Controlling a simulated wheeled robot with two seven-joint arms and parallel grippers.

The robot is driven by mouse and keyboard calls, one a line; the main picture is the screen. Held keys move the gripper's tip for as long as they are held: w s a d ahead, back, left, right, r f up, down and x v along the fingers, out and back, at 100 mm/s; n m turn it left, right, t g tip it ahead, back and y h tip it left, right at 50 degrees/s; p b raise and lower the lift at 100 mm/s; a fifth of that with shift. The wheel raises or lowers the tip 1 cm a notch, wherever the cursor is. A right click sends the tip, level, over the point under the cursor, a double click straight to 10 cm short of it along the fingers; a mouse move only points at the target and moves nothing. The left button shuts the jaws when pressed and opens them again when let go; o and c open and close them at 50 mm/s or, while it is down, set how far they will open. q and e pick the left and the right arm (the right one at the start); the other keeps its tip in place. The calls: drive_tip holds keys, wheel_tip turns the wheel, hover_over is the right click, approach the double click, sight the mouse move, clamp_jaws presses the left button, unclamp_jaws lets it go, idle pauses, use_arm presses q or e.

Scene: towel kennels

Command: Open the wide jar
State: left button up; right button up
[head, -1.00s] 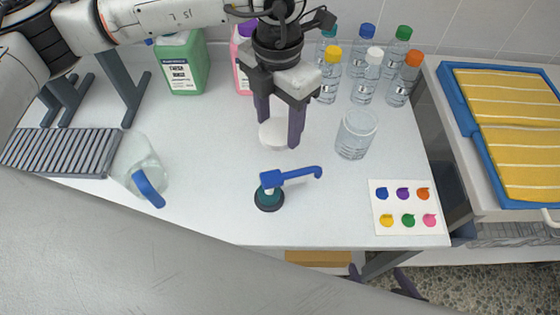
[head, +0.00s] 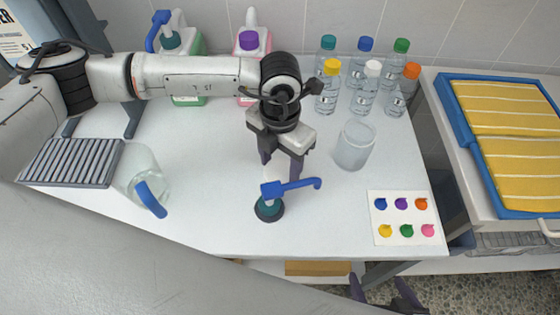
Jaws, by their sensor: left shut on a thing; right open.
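The wide jar (head: 354,147) is a clear, frosted-looking jar standing upright on the white table, right of centre. No lid shows on its rim. My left gripper (head: 280,174) is left of the jar, low over the table and just behind the blue-handled pump. It is shut on a white round lid (head: 270,173), mostly hidden now by the fingers and the pump. My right gripper (head: 384,289) is open and empty at the bottom edge, below the table's front edge.
A teal pump with a blue spout (head: 290,186) stands in front of my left gripper. Several capped bottles (head: 364,91) stand behind the jar. A glass jug (head: 137,172) and grey rack (head: 72,162) are left; a paint card (head: 403,218) is front right. The table's centre-left is clear.

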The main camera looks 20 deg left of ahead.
sight(280, 171)
use_arm(q)
drive_tip(key=shift+f, duration=0.15)
drive_tip(key=o, duration=1.2)
drive_tip(key=shift+c, duration=0.2)
wheel_tip(280, 171, up, 12)
drive_tip(key=shift+r+b, duration=0.2)
drive_tip(key=shift+b, duration=0.25)
